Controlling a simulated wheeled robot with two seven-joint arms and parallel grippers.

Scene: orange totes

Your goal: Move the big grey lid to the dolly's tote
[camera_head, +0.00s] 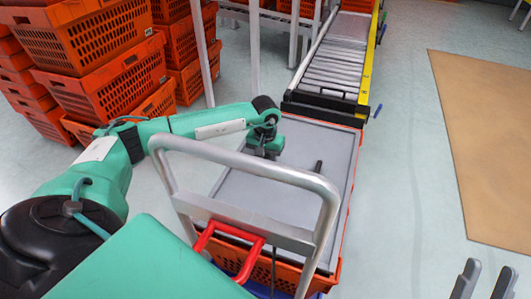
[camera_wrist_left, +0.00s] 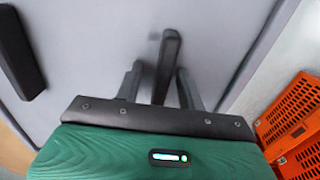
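The big grey lid (camera_head: 300,200) lies flat over an orange tote (camera_head: 257,262) behind the silver push handle; orange rim shows along its right and near sides. The lid has two dark bar handles: one (camera_head: 318,167) stands clear, the other is hidden by my left gripper in the head view. My left gripper (camera_head: 266,152) is low over the lid's left part. In the left wrist view its fingers (camera_wrist_left: 160,84) stand apart on either side of a dark handle (camera_wrist_left: 169,52), with gaps beside it. My right gripper (camera_head: 489,270) is open and empty at the lower right.
A silver push handle (camera_head: 328,205) with a red bracket stands in front of the tote. A roller conveyor (camera_head: 333,62) with a yellow side rail is behind it. Stacked orange crates (camera_head: 85,45) stand at left. Floor and a brown mat (camera_head: 490,140) are clear at right.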

